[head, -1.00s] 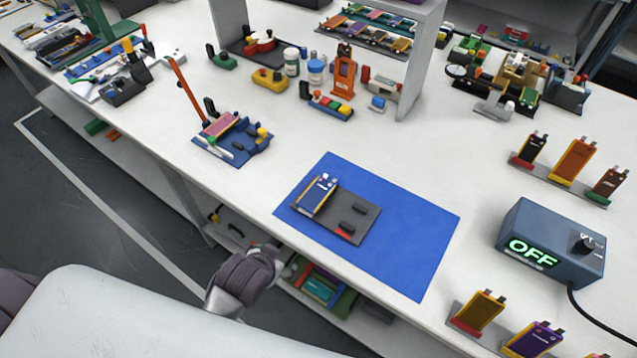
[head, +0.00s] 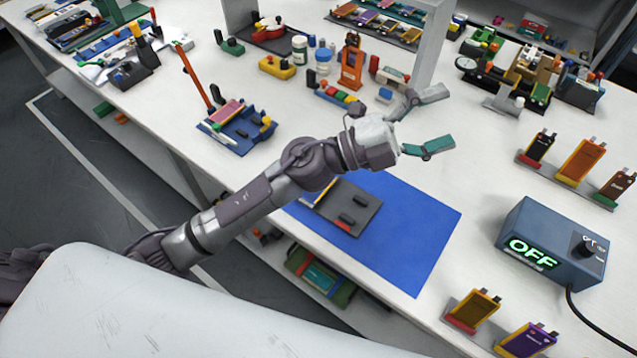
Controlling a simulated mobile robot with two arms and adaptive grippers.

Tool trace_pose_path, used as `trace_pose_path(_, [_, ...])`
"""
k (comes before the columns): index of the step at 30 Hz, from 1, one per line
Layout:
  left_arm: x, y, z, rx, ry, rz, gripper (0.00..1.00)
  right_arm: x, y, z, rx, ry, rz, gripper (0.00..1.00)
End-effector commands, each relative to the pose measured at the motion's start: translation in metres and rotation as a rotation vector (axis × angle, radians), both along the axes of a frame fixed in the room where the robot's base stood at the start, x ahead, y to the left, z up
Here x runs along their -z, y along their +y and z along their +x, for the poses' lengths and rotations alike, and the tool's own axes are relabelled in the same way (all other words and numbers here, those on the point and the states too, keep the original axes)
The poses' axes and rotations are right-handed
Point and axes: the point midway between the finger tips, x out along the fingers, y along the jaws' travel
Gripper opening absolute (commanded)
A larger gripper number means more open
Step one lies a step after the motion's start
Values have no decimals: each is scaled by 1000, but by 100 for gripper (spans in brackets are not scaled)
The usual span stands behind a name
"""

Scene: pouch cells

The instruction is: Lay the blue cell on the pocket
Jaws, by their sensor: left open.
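The grey plate (head: 368,218) lies on the blue mat (head: 420,240), with black blocks and a red mark on it. The blue cell was on its left part; now my left arm covers most of that place, and only a yellow-edged strip shows, so I cannot tell how the cell sits. Which part is the pocket is not clear. My left gripper (head: 450,117) is open and empty, its fingers spread wide above the white table beyond the mat, pointing right. My right gripper is not in view.
A blue-grey box (head: 545,245) reading OFF stands right of the mat, with a black cable. Upright cells stand in a rack (head: 568,175) behind it and more stand at the front (head: 490,325). Bottles, coloured parts and a white shelf post (head: 428,50) are behind the gripper.

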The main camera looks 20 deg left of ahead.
Motion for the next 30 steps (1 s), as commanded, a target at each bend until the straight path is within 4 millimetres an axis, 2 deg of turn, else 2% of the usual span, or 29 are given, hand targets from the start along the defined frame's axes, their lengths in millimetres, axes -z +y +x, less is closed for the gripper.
trace_pose_path(1, [6,-18,-13,115,-106,137,85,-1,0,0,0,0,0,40])
trace_pose_path(3, [31,-33,-33,278,-224,356,85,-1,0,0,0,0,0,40])
trace_pose_path(5, [61,-32,-41,399,-298,566,85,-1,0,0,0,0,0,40])
trace_pose_path(6, [84,-24,-42,471,-331,718,85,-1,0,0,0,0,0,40])
trace_pose_path(8, [115,-1,-36,558,-357,954,85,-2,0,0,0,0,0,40])
trace_pose_path(10, [143,39,-21,626,-350,1226,85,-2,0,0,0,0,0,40])
trace_pose_path(12, [158,84,-3,661,-310,1471,85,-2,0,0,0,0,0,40])
trace_pose_path(15, [161,143,19,667,-226,1743,85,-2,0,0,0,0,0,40])
trace_pose_path(18, [155,181,32,656,-152,1906,85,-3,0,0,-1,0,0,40])
trace_pose_path(21, [154,198,36,650,-112,1976,85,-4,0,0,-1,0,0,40])
trace_pose_path(25, [170,201,35,653,-101,1987,85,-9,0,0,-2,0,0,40])
trace_pose_path(30, [205,199,35,654,-106,1983,85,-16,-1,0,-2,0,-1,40])
